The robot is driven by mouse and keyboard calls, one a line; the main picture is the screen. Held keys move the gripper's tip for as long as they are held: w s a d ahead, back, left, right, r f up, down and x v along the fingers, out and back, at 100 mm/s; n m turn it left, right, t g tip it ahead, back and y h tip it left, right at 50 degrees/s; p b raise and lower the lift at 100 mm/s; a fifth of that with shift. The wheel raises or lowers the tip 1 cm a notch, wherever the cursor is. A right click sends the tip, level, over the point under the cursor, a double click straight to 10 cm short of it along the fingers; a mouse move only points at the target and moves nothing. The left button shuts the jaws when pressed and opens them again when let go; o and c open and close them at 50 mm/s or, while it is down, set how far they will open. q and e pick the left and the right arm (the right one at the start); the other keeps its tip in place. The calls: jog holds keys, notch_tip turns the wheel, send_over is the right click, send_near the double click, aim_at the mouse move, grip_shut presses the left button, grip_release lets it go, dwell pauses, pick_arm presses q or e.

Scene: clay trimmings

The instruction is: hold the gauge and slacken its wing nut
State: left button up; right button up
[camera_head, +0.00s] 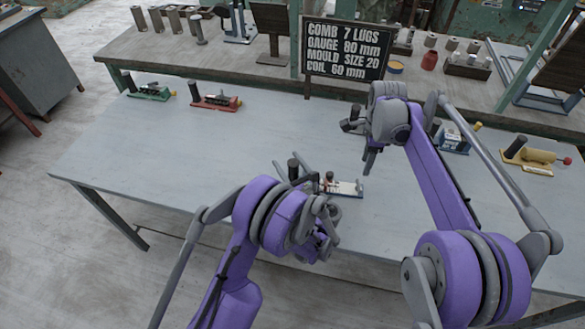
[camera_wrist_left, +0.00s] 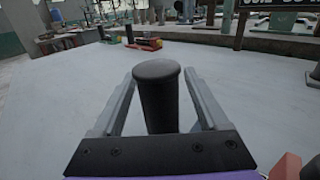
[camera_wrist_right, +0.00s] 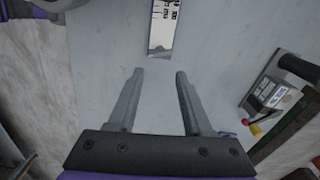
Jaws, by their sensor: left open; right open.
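The gauge (camera_head: 347,188) lies near the front middle of the grey table, with a pale scale plate and a black upright post (camera_head: 293,168) at its left end. A small reddish part (camera_head: 329,177) sits beside the post; I cannot make out the wing nut's shape. My left gripper (camera_head: 295,172) is open around the post, which stands between its fingers in the left wrist view (camera_wrist_left: 158,98). My right gripper (camera_head: 361,143) is open and empty above the table, behind the gauge. The right wrist view shows a marked scale plate (camera_wrist_right: 164,30) beyond its fingertips (camera_wrist_right: 159,76).
Green (camera_head: 150,92) and red (camera_head: 215,102) devices stand at the table's back left. A blue device (camera_head: 453,138) and a yellow one (camera_head: 535,158) stand to the right. A black sign (camera_head: 345,50) reads "GAUGE 80 mm" among other lines. The table's left middle is clear.

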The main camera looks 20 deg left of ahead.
aim_at(359, 186)
pick_arm(q)
jog(key=shift+c, duration=0.2)
grip_shut()
dwell(0.3)
pick_arm(e)
jog(key=shift+o, duration=1)
jog(key=shift+r, duration=0.1)
jog(key=shift+o, duration=1.2)
jog(key=shift+r+n, duration=0.3)
jog(key=shift+o, duration=1)
jog(key=shift+r+n, duration=0.35)
jog(key=shift+n, duration=0.45)
notch_tip(359, 186, down, 11)
jog(key=shift+f, duration=0.1)
